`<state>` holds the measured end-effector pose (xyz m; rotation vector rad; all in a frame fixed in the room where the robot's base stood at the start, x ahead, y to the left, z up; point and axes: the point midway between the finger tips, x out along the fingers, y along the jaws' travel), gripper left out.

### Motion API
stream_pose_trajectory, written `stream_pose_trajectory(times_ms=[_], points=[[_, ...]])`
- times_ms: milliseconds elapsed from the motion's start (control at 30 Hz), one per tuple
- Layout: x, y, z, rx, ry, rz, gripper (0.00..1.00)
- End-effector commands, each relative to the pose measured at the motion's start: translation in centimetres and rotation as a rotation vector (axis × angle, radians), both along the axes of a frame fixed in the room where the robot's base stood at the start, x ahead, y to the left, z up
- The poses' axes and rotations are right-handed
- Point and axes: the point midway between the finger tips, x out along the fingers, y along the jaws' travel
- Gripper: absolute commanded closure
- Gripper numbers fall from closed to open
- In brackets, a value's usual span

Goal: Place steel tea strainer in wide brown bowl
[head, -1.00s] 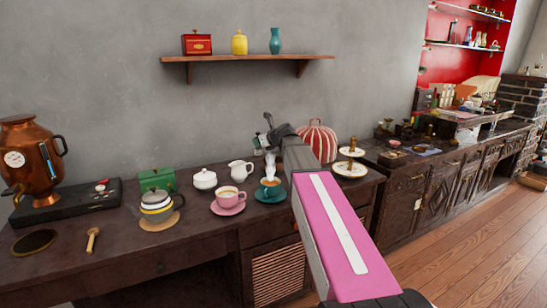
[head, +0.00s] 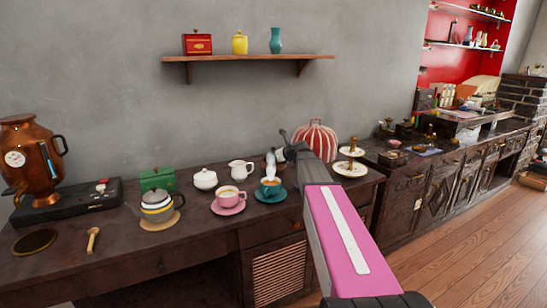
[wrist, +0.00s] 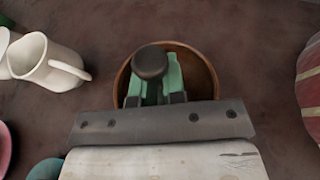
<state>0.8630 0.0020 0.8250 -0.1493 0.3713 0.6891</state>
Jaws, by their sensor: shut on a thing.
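The wide brown bowl (wrist: 207,68) stands on the dark table directly below my gripper in the wrist view, its near side hidden by my gripper. My gripper (wrist: 154,82), with green fingers, is shut on the steel tea strainer (wrist: 150,62). Only a dark, rounded end of the strainer shows between the fingers, over the bowl's inside. The rest of the strainer is hidden, and I cannot tell whether it touches the bowl. In the head view my arm covers most of the bowl and gripper area.
A white creamer (wrist: 45,65) stands close left of the bowl, and a red-striped pumpkin-like jar (head: 316,139) to its right. A teal cup (head: 270,188) and a pink cup (head: 229,198) stand in front-left.

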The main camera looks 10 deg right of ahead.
Motion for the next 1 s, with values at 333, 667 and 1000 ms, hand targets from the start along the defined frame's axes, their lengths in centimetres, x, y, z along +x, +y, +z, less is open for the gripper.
stream_pose_trajectory(times_ms=[333, 667, 1000], points=[[0.0, 0.0, -0.3, 0.000, 0.000, 0.000, 1.00], [0.0, 0.0, -0.3, -0.001, -0.001, 0.000, 0.64], [-2.4, -1.8, 1.2, -0.001, -0.001, -0.001, 0.64]])
